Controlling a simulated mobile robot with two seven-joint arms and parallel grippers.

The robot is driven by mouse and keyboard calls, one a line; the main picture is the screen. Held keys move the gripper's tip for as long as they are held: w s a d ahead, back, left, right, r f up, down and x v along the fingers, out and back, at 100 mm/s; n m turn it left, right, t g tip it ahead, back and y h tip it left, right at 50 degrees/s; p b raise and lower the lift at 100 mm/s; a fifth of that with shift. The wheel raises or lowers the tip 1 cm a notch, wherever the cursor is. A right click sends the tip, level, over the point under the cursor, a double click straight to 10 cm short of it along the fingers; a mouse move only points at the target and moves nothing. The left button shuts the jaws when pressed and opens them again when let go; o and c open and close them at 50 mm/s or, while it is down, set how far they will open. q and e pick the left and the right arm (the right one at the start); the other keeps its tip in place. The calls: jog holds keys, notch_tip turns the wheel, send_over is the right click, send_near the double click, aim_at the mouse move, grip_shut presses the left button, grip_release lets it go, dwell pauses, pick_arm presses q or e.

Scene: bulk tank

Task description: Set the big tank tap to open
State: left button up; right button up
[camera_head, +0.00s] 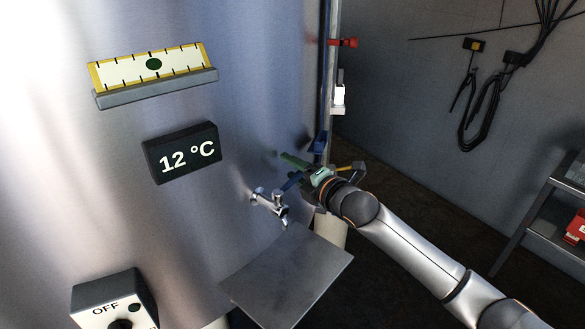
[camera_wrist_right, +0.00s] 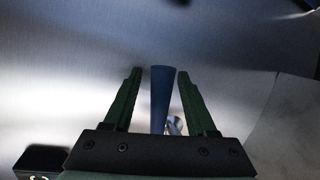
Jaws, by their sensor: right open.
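The tank tap (camera_head: 268,202) is a small steel spout low on the big steel tank (camera_head: 245,90). Its blue lever (camera_head: 291,181) sticks out toward the upper right in the head view. My right gripper (camera_head: 293,170) has green fingers and is at this lever. In the right wrist view the blue lever (camera_wrist_right: 162,98) stands between the two open fingers of the gripper (camera_wrist_right: 161,78), with a gap showing on both sides. Part of the shiny tap (camera_wrist_right: 174,125) shows behind the gripper's base. My left gripper is not in view.
A grey metal shelf (camera_head: 287,276) is below the tap. A 12 °C display (camera_head: 182,152), a yellow gauge (camera_head: 152,66) and an OFF switch box (camera_head: 112,303) are on the left. A red handle (camera_head: 345,42) and a blue one (camera_head: 320,142) sit on the pipe behind.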

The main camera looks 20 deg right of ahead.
jog(key=shift+w, duration=0.1)
grip_shut()
dwell(0.5)
dwell(1.0)
